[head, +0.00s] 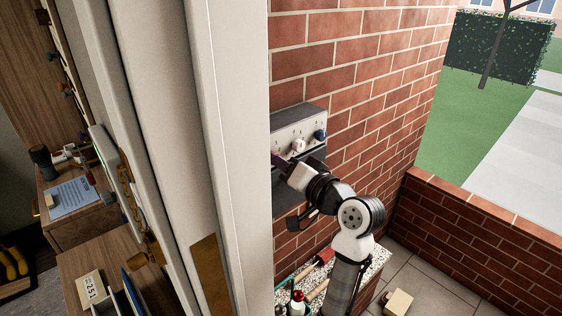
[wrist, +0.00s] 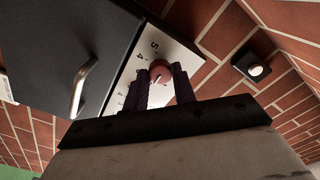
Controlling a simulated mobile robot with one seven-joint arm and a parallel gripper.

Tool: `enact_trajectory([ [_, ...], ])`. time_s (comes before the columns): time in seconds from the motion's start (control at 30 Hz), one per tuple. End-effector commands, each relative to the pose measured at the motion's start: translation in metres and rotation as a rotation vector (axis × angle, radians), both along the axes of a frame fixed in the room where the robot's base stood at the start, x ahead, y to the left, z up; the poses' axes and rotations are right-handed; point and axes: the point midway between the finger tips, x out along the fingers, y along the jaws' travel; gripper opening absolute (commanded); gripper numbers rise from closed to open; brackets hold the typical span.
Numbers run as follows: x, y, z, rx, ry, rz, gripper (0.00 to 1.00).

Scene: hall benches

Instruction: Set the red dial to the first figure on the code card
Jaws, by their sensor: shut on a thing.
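A grey box with a pale dial panel (head: 300,127) is fixed to the brick wall. A white dial (head: 298,145) and a blue dial (head: 320,135) show on it. The red dial (wrist: 160,71) shows in the wrist view, between the fingers of my gripper (wrist: 163,84), which is shut on it. Figures including 5 and 4 show beside it; which one it points to is unclear. In the head view my gripper (head: 278,160) is at the panel's left end and hides the red dial. A small card (head: 90,288) on the indoor bench seems to read 251.
A white door frame (head: 175,120) stands close on the left of my arm. Below the arm a speckled counter (head: 376,262) holds tools and bottles. A metal handle (wrist: 84,86) sticks out from the box. A small black fitting (wrist: 253,67) is on the bricks.

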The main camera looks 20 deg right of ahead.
Motion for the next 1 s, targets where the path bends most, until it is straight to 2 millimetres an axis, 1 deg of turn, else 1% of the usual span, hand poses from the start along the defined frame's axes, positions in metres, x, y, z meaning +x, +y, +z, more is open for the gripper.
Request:
enact_trajectory([
  [0.27, 0.0, -0.001, 0.002, 0.0, -0.006, -0.004, 0.04],
  [0.3, 0.0, -0.001, 0.002, 0.0, -0.006, -0.004, 0.29],
  [0.43, 0.0, -0.001, 0.002, 0.0, -0.005, -0.004, 0.46],
  [0.47, 0.0, -0.001, 0.002, 0.0, -0.005, -0.003, 0.48],
  [0.77, -0.002, -0.001, 0.0, -0.001, -0.003, -0.003, 0.48],
  [0.87, -0.009, -0.005, -0.001, -0.001, -0.003, -0.004, 0.48],
  [0.97, -0.025, -0.01, -0.002, -0.002, -0.005, -0.006, 0.48],
  [1.0, -0.033, -0.014, -0.003, -0.003, -0.005, -0.006, 0.48],
])
